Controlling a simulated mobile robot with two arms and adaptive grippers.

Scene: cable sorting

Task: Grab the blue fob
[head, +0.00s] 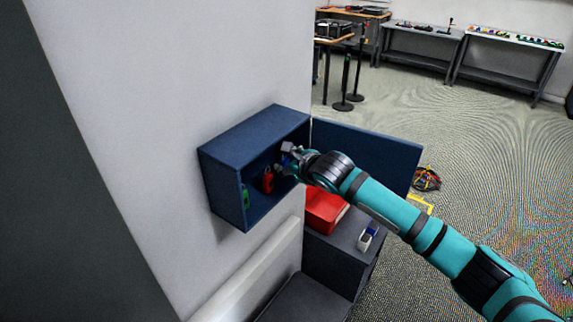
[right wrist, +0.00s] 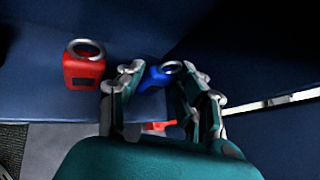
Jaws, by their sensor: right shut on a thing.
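The blue fob (right wrist: 155,77) with its metal ring is between the fingers of my right gripper (right wrist: 160,84) in the right wrist view. The right gripper (head: 287,161) reaches into the open blue wall cabinet (head: 222,172) in the head view and is shut on the blue fob. The fob is mostly covered by the fingers there. A red fob (head: 267,180) hangs inside, left of the gripper, and also shows in the right wrist view (right wrist: 84,72). A green fob (head: 246,195) is near the cabinet's left edge. My left gripper is not in view.
The cabinet door (head: 378,158) stands open to the right, behind my right arm. Below are a red box (head: 325,208) and a small white-and-blue item (head: 367,238) on a dark unit.

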